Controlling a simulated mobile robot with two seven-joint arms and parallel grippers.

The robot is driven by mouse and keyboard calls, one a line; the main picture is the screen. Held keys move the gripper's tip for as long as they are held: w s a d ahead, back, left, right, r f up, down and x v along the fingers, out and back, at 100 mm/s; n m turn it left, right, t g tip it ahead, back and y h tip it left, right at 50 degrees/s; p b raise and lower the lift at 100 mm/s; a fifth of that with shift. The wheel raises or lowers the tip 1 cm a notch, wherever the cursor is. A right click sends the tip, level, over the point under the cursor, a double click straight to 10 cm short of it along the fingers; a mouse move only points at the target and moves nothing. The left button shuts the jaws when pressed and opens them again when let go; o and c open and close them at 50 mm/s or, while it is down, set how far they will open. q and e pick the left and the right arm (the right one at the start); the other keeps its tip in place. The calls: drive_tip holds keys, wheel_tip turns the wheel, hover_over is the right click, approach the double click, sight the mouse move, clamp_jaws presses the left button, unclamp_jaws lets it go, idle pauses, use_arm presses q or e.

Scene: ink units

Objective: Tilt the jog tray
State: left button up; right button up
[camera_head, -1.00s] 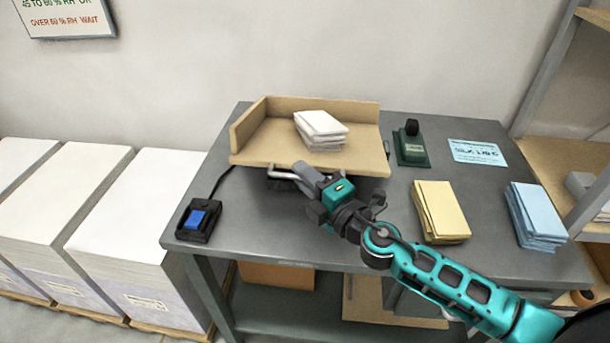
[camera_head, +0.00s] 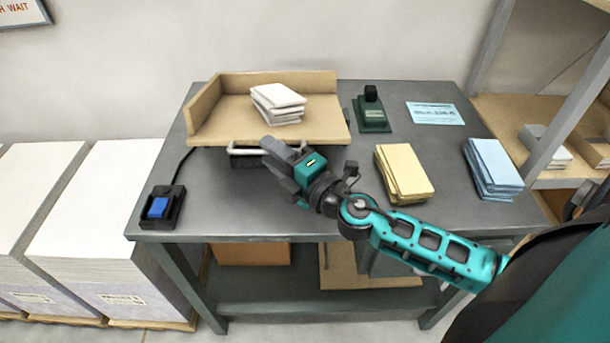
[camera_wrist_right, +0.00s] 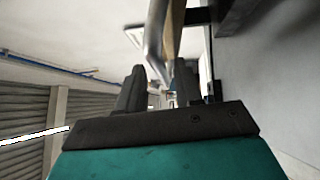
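The jog tray (camera_head: 228,107) is a tan tray with raised walls at its back and left, on the left part of the grey table. A stack of white paper (camera_head: 278,103) lies on it. A light metal bar handle (camera_head: 237,151) runs below its front edge; it also shows in the right wrist view (camera_wrist_right: 155,42). My right gripper (camera_head: 272,147) is at the handle, in front of the tray. In the right wrist view its fingers (camera_wrist_right: 158,88) stand apart, with the bar just beyond their tips. The gripper hides part of the bar. My left gripper is not in view.
A black box with a blue button (camera_head: 158,207) sits at the table's left front. Right of the tray are a green device (camera_head: 371,112), a light blue card (camera_head: 434,113), a yellow paper stack (camera_head: 403,173) and a blue stack (camera_head: 493,168). Large paper stacks (camera_head: 90,220) stand left.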

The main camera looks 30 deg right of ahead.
drive_tip(key=b+v, duration=0.4)
drive_tip(key=v, duration=0.6)
drive_tip(key=shift+s, duration=0.4)
